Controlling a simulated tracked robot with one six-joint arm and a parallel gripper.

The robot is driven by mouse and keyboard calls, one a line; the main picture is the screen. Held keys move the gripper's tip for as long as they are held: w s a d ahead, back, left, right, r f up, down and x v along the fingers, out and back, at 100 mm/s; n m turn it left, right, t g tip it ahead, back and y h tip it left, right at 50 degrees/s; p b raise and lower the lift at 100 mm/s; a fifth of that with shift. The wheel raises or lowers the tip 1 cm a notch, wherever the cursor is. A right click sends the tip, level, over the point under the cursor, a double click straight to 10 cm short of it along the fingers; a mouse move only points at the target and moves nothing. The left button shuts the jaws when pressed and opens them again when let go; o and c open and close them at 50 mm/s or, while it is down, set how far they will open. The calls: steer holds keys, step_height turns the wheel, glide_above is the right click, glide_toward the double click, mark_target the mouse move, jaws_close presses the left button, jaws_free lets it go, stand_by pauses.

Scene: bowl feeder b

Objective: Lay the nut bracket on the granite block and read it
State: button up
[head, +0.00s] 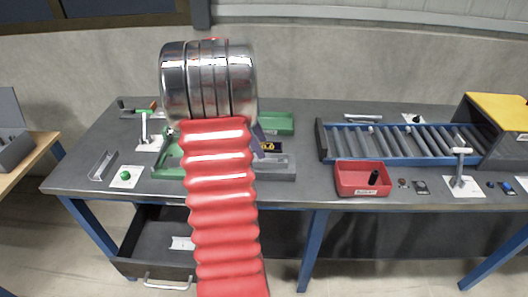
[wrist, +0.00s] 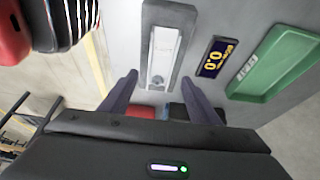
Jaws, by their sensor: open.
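A pale metal bracket with a small round feature near one end, apparently the nut bracket (wrist: 163,50), lies on the grey granite block (wrist: 182,14) in the wrist view. My gripper (wrist: 160,76) is open, its two dark fingers apart on either side of the bracket's near end. I cannot tell whether they touch it. A dark blue readout (wrist: 215,57) beside the block shows 0.0. In the head view the granite block (head: 278,174) is partly hidden by my red arm, and the bracket is hidden.
A green tray (wrist: 274,66) lies beside the readout. In the head view a red bin (head: 363,190) and roller conveyor (head: 385,143) stand to the right. A green button (head: 125,175) and small grey channel (head: 103,165) are at the left. An open drawer (head: 155,262) hangs below.

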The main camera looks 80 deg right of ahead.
steer(key=v, duration=0.6)
steer(key=shift+f, duration=0.1)
steer(key=shift+w, duration=0.1)
stand_by(0.5)
steer(key=w+a+r+n+t+h, duration=0.1)
steer(key=w+a+r+n+t, duration=0.1)
steer(key=w+a+n, duration=0.55)
steer(key=w+a+r+n+t, duration=0.1)
steer(key=w+a+r+n, duration=0.25)
steer(key=a, duration=0.75)
steer(key=w+a+r+n+t+h, duration=0.1)
steer(key=w+a+n+t, duration=0.1)
steer(key=w+a+n, duration=0.55)
steer(key=s+a+f+n+t+y, duration=0.1)
steer(key=a+n, duration=0.6)
steer(key=a, duration=0.7)
steer(key=s+a+f+n+t+y, duration=0.1)
steer(key=s+a+n+t+y, duration=0.1)
steer(key=a+n, duration=0.6)
steer(key=shift+s+a+t, duration=0.9)
steer(key=shift+s+a, duration=0.3)
steer(key=shift+a, duration=1.75)
